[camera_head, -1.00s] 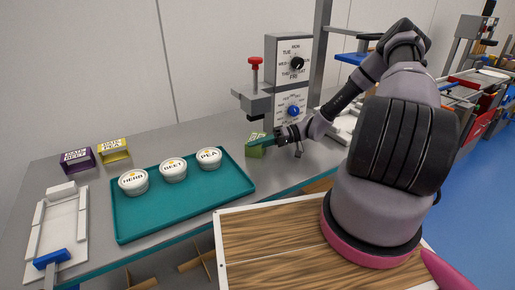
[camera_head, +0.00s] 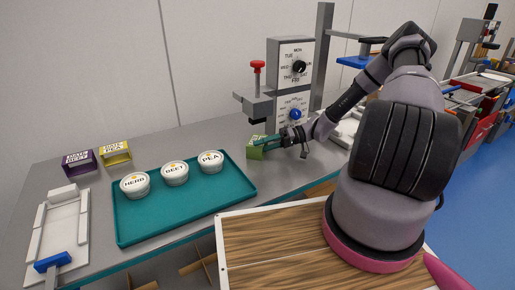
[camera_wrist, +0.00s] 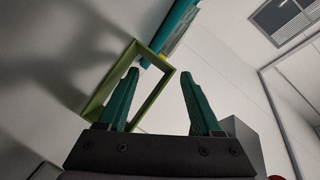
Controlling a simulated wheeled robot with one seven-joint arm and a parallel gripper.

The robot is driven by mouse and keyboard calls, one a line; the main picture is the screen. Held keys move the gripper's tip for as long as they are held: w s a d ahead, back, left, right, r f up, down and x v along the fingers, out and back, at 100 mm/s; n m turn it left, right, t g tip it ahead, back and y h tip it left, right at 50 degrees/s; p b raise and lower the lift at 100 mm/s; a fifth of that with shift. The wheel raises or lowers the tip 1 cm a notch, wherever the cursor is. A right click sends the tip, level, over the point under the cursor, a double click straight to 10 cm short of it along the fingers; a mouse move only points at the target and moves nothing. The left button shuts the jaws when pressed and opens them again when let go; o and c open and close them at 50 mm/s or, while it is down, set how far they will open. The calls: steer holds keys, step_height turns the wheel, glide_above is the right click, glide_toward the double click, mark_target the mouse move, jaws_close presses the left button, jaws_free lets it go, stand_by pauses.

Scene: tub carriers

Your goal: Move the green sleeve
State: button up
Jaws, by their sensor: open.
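The green sleeve (camera_head: 255,152) stands on the grey bench, right of the teal tray and in front of the dial post. In the wrist view it is a hollow, open-ended green frame (camera_wrist: 106,82). My gripper (camera_head: 271,141) is at the sleeve, with teal fingers. In the wrist view my gripper (camera_wrist: 161,72) is open; the left finger overlaps the frame's opening, one sleeve side shows between the fingers, and the right finger is clear of it. I cannot tell whether a finger touches it.
The teal tray (camera_head: 240,190) holds three white tubs: HERB (camera_head: 135,186), BEET (camera_head: 174,173) and PEA (camera_head: 210,162). A purple sleeve (camera_head: 79,162) and a yellow sleeve (camera_head: 116,153) stand at the back left. The post (camera_head: 291,83) with dials and a red knob (camera_head: 258,66) rises close behind my gripper.

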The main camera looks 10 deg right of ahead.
steer(key=v, duration=0.9)
steer(key=s+a+r+m+h, duration=0.1)
steer(key=s+r+h, duration=0.25)
steer(key=r, duration=0.45)
steer(key=s+r+m+h, duration=0.2)
steer(key=r+h, duration=0.2)
steer(key=r, duration=0.4)
steer(key=s+a+r+m+h, duration=0.1)
steer(key=s+r+h, duration=0.25)
steer(key=r, duration=0.55)
steer(key=s+r+m+t+h, duration=0.2)
steer(key=s+r+m+t, duration=0.4)
steer(key=s+r, duration=0.8)
steer(key=shift+a+r+t, duration=0.4)
steer(key=shift+a+t, duration=0.05)
steer(key=shift+t, duration=0.05)
